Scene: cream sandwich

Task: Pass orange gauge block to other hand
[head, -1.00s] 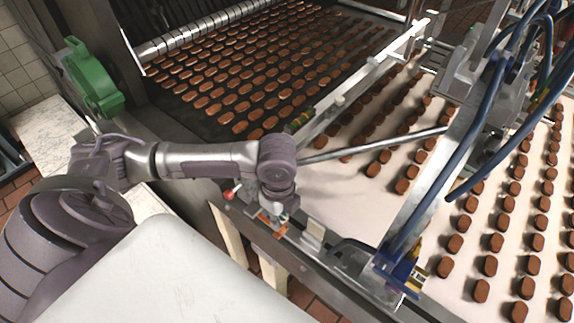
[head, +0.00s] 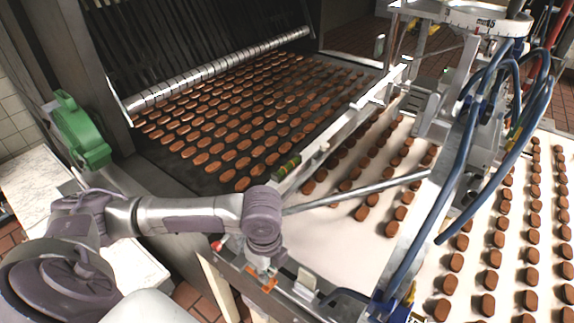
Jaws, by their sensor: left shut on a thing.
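My left arm comes in from the left, and its gripper (head: 263,268) points down at the near metal rail of the conveyor. The gripper is shut on the orange gauge block (head: 268,284), of which only a small orange part shows below the fingers. The wrist hides most of the fingers from above. I cannot tell whether the block touches the rail. My right gripper is not in view.
A pale block (head: 306,281) sits on the rail just right of the gripper. Rows of brown biscuits lie on the dark belt (head: 190,172) and the white belt (head: 330,240). A slanted metal rod (head: 360,191) and blue hoses (head: 430,200) stand to the right.

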